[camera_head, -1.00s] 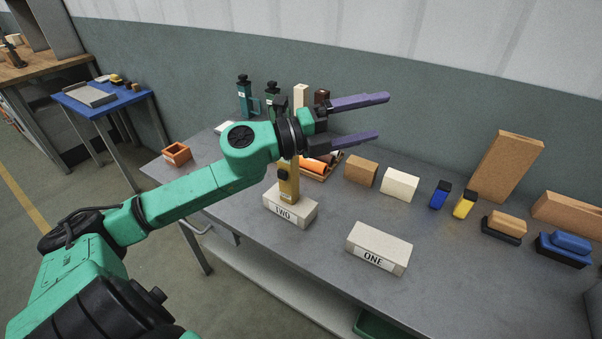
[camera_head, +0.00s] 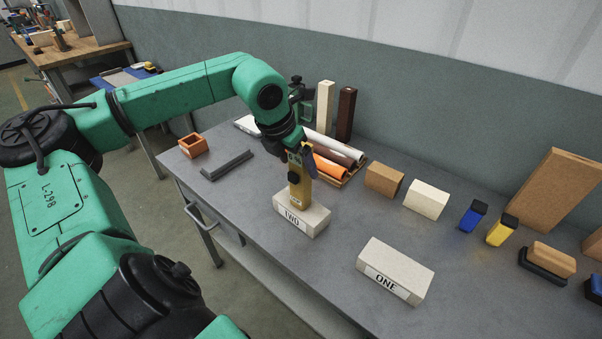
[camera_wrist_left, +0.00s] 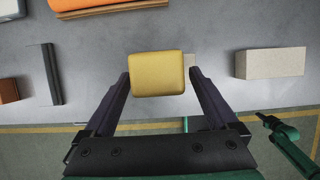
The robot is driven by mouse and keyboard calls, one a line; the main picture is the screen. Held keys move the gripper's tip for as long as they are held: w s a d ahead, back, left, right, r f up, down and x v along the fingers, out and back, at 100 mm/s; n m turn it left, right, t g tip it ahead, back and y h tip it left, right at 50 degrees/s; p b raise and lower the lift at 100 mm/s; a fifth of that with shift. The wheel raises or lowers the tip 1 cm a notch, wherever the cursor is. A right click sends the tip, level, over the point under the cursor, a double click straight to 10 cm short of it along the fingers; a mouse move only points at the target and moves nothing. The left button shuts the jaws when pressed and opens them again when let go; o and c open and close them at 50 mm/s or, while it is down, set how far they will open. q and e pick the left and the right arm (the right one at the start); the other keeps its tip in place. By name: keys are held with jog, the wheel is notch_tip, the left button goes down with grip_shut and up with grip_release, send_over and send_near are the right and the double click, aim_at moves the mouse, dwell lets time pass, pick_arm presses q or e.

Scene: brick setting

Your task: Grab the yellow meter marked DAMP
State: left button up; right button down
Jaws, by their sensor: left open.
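A yellow meter (camera_head: 299,194) with a dark knob stands upright on the pale block labelled TWO (camera_head: 313,221); any DAMP marking is too small to read. My left gripper (camera_head: 301,154) points down over the meter's top, its fingers partly hidden in the head view. In the left wrist view, the meter's yellow top (camera_wrist_left: 158,75) lies between the two open fingers of the left gripper (camera_wrist_left: 160,82), with a small gap visible on each side.
The block labelled ONE (camera_head: 397,268) lies to the right. A small yellow item (camera_head: 500,233) and a blue one (camera_head: 472,218), both black-topped, stand farther right. Orange and white rolls (camera_head: 330,163) lie behind the meter. An orange open box (camera_head: 193,146) and dark bar (camera_head: 227,164) are left.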

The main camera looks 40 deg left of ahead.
aim_at(300, 194)
pick_arm(q)
jog(key=p+x, duration=0.1)
jog(key=x, duration=0.2)
jog(key=shift+f+p, duration=0.3)
jog(key=shift+f, duration=0.05)
jog(key=shift+w+f, duration=0.15)
grip_shut()
